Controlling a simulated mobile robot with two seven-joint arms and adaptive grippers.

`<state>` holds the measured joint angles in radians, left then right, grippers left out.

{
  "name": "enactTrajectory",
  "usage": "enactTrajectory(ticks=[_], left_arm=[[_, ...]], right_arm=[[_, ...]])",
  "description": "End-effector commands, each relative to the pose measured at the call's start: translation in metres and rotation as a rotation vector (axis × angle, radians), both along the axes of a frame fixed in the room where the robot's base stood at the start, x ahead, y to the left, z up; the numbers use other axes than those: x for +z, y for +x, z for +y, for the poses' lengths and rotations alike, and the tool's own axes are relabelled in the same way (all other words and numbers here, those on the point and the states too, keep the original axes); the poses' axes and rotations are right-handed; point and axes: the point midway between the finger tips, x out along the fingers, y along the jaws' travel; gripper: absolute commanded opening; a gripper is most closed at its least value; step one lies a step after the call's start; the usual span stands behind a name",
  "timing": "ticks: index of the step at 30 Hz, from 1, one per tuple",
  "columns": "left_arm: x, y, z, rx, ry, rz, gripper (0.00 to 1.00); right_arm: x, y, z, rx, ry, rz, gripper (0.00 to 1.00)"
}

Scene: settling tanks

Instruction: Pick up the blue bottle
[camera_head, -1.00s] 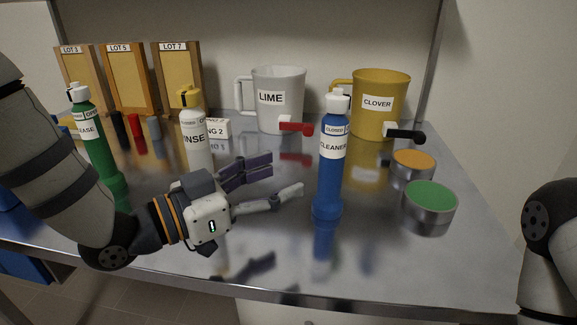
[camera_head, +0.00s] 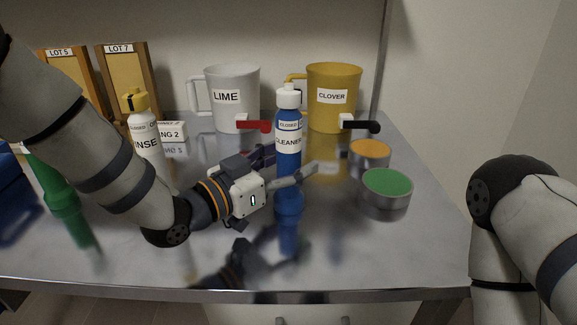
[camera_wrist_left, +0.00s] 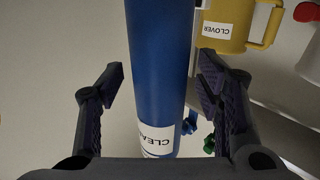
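The blue bottle (camera_head: 288,165) with a white cap and a CLEANER label stands upright on the metal table. My left gripper (camera_head: 291,166) is open around its body, one finger in front and the other mostly hidden behind. In the left wrist view the blue bottle (camera_wrist_left: 160,50) lies between the two spread fingers of the left gripper (camera_wrist_left: 161,72), with a visible gap on each side. My right arm shows at the right edge of the head view, but its gripper is out of view.
A white RINSE bottle (camera_head: 146,140) and a partly hidden green bottle (camera_head: 62,205) stand left. The LIME jug (camera_head: 232,85) and yellow CLOVER jug (camera_head: 335,80) stand behind. Orange-topped (camera_head: 370,150) and green-topped (camera_head: 386,185) tins stand right. The table front (camera_head: 350,265) is clear.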

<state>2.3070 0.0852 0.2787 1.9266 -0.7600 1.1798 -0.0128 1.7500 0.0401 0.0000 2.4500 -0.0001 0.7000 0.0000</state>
Motion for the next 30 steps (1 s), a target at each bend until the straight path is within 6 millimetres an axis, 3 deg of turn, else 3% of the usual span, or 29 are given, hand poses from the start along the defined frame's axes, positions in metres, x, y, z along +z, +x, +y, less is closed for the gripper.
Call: enactTrajectory(ticks=[1,8,17,24,30], left_arm=[[0.0,0.0,0.0,0.0,0.0,0.0,0.5],[0.0,0.0,0.001,0.0,0.0,0.0,0.0],[0.009,0.0,0.001,0.0,-0.001,-0.004,0.0],[0.071,0.0,0.001,0.0,-0.001,-0.008,0.0],[0.099,0.0,0.001,0.0,0.0,-0.003,0.0]], right_arm=[[0.0,0.0,0.0,0.0,0.0,0.0,0.4],[0.0,0.0,0.0,0.0,0.0,0.0,0.4],[0.0,0.0,0.0,0.0,0.0,0.0,0.4],[0.0,0.0,0.0,0.0,0.0,-0.001,0.4],[0.0,0.0,0.0,0.0,0.0,0.0,0.4]])
